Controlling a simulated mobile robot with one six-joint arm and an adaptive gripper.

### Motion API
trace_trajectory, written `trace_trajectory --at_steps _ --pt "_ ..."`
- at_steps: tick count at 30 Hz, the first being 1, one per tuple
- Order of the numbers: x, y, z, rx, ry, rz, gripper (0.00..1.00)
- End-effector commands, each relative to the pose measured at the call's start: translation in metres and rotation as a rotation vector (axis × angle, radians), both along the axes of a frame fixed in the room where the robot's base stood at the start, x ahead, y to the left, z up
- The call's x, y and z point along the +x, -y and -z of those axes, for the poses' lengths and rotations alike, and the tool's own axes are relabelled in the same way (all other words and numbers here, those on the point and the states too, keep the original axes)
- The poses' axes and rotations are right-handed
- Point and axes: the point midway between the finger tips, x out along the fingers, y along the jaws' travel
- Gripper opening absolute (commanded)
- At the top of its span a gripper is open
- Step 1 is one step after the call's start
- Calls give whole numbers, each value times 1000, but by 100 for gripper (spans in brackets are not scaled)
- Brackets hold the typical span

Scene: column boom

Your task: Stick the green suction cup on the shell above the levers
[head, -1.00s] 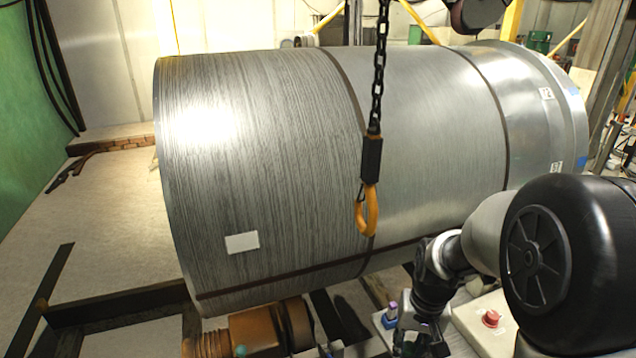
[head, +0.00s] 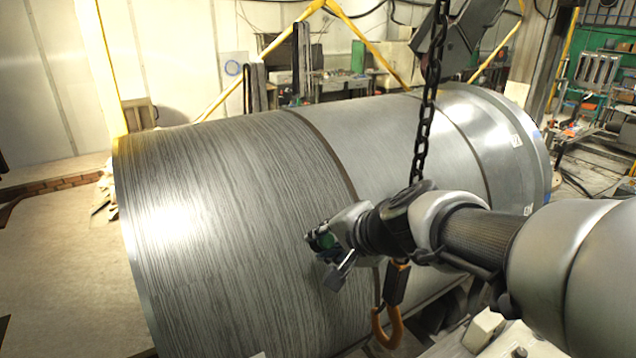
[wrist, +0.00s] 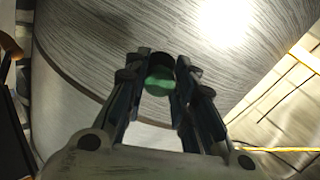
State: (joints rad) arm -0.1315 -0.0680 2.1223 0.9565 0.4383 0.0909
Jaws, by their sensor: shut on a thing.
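My gripper (head: 328,252) is shut on the green suction cup (head: 325,241). In the wrist view the green suction cup (wrist: 159,82) sits between the two fingertips, with a dark rim on its far side. The large brushed-metal shell (head: 230,200) lies on its side and fills the middle of the head view. My gripper is in front of the shell's middle. I cannot tell whether the cup touches the shell (wrist: 110,35). The levers cannot be made out in the head view now.
A black chain (head: 422,140) with an orange hook (head: 386,328) hangs in front of the shell, partly behind my arm. Yellow beams (head: 380,50) and a workbench (head: 340,85) stand behind the shell. Open floor (head: 60,260) lies to the left.

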Motion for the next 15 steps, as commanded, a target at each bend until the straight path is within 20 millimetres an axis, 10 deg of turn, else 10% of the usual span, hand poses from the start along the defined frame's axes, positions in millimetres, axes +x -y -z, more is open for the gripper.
trace_trajectory --at_steps 15 --pt "19 -14 15 16 23 5 4"
